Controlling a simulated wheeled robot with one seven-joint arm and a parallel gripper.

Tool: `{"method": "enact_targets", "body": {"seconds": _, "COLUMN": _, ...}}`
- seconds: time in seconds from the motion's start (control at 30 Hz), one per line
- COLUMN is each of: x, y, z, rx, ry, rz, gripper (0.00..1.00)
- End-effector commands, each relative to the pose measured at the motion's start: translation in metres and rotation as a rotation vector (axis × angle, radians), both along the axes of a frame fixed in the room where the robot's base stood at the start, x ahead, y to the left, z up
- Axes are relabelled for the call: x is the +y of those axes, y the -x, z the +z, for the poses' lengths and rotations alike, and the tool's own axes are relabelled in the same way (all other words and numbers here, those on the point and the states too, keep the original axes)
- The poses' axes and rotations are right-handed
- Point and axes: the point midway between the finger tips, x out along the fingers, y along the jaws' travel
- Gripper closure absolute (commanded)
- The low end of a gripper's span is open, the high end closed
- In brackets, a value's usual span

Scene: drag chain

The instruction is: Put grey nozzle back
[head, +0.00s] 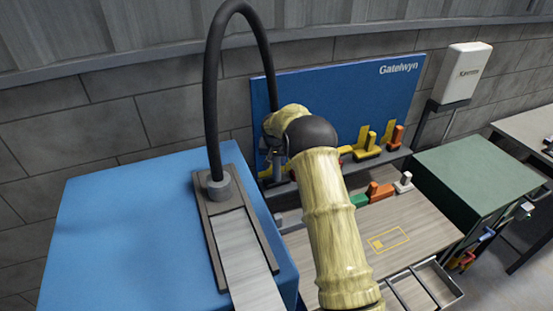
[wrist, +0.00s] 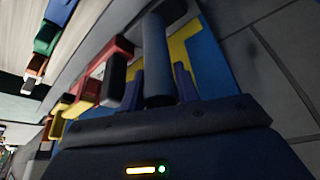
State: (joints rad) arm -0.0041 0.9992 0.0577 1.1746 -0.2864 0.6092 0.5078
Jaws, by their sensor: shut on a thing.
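The grey nozzle (wrist: 156,60) shows in the wrist view as a dark grey cylinder between the two blue-purple fingers of my gripper (wrist: 158,88). My gripper is shut on it. In the head view my gripper (head: 277,160) is mostly hidden behind my own arm, close to the left end of the blue Gatelwyn panel (head: 345,88). A black hose (head: 211,100) arches from a grey collar on the blue bench down to the gripper area. Yellow pieces (wrist: 180,45) lie beside the nozzle in the wrist view. Whether the nozzle touches them I cannot tell.
Yellow holders (head: 367,145) and an orange one (head: 396,138) stand on the shelf along the panel. Green, orange and white blocks sit at the back of the wooden table (head: 420,220). A blue bench (head: 120,220) is left; a green cabinet (head: 480,175) is right.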

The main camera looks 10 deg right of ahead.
Motion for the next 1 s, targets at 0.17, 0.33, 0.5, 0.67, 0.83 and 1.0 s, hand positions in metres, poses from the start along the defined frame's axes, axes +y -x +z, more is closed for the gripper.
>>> {"method": "enact_targets", "body": {"seconds": 0.17, "x": 0.000, "y": 0.000, "z": -0.003, "rx": 0.000, "ry": 0.000, "rz": 0.000, "gripper": 0.63}}
{"method": "enact_targets", "body": {"seconds": 0.33, "x": 0.000, "y": 0.000, "z": -0.003, "rx": 0.000, "ry": 0.000, "rz": 0.000, "gripper": 0.47}}
{"method": "enact_targets", "body": {"seconds": 0.5, "x": 0.000, "y": 0.000, "z": -0.002, "rx": 0.000, "ry": 0.000, "rz": 0.000, "gripper": 0.47}}
{"method": "enact_targets", "body": {"seconds": 0.67, "x": 0.001, "y": 0.000, "z": 0.003, "rx": -0.001, "ry": 0.000, "rz": 0.001, "gripper": 0.47}}
{"method": "enact_targets", "body": {"seconds": 0.83, "x": 0.004, "y": 0.006, "z": 0.018, "rx": -0.004, "ry": 0.000, "rz": 0.003, "gripper": 0.47}}
{"method": "enact_targets", "body": {"seconds": 1.0, "x": 0.007, "y": 0.017, "z": 0.043, "rx": -0.004, "ry": 0.000, "rz": 0.004, "gripper": 0.47}}
